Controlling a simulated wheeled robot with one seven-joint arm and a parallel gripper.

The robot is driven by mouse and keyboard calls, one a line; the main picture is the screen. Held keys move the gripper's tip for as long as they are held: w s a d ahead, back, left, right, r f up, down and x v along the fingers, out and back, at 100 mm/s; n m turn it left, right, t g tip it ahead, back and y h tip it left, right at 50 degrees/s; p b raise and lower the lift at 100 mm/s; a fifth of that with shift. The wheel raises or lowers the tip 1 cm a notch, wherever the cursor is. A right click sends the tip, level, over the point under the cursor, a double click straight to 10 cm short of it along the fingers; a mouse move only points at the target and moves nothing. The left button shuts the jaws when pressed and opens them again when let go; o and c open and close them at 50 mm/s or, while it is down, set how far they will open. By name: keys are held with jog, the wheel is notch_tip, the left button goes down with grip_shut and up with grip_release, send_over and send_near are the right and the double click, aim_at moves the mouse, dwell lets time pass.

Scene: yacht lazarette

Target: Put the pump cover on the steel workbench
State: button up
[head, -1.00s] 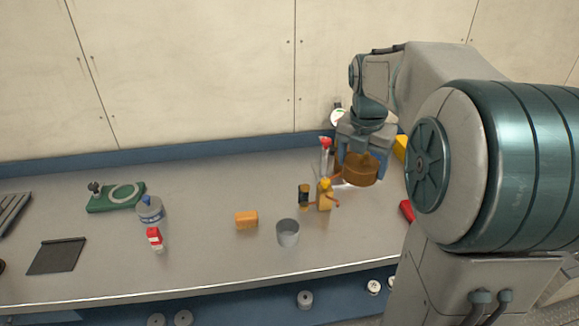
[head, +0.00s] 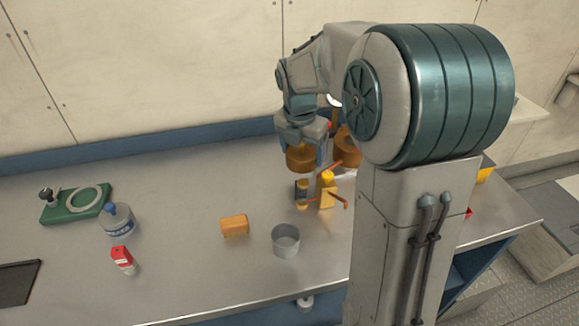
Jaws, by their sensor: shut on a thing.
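My gripper (head: 301,150) is shut on a round bronze-brown piece, which I take to be the pump cover (head: 300,161). It hangs between the fingers near the back of the steel workbench (head: 185,195). It appears held above the steel top, but the gap beneath it is hard to judge. A second bronze-brown round body (head: 347,151) stands just to its right, partly hidden by my arm.
A yellow bottle (head: 326,188) and a small dark-and-yellow item (head: 302,193) stand just in front. A grey cup (head: 286,240), orange block (head: 234,226), red-and-white bottle (head: 122,260), blue-capped jug (head: 117,220) and green board (head: 75,204) occupy the bench. Back left-centre is clear.

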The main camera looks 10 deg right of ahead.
aim_at(289, 150)
jog(key=a+f, duration=0.1)
jog(key=w+a, duration=0.1)
jog(key=shift+w+a+f, duration=0.15)
jog(key=shift+a+f, duration=0.2)
jog(key=shift+f, duration=2)
jog(key=shift+f, duration=0.1)
jog(key=o, duration=1.2)
jog(key=r, duration=0.4)
jog(key=s+r, duration=0.1)
jog(key=r, duration=0.3)
jog(key=a+r, duration=0.1)
jog(key=r, duration=0.3)
jog(key=shift+s+a+p, duration=0.1)
jog(key=shift+s+p, duration=0.1)
jog(key=shift+p, duration=0.15)
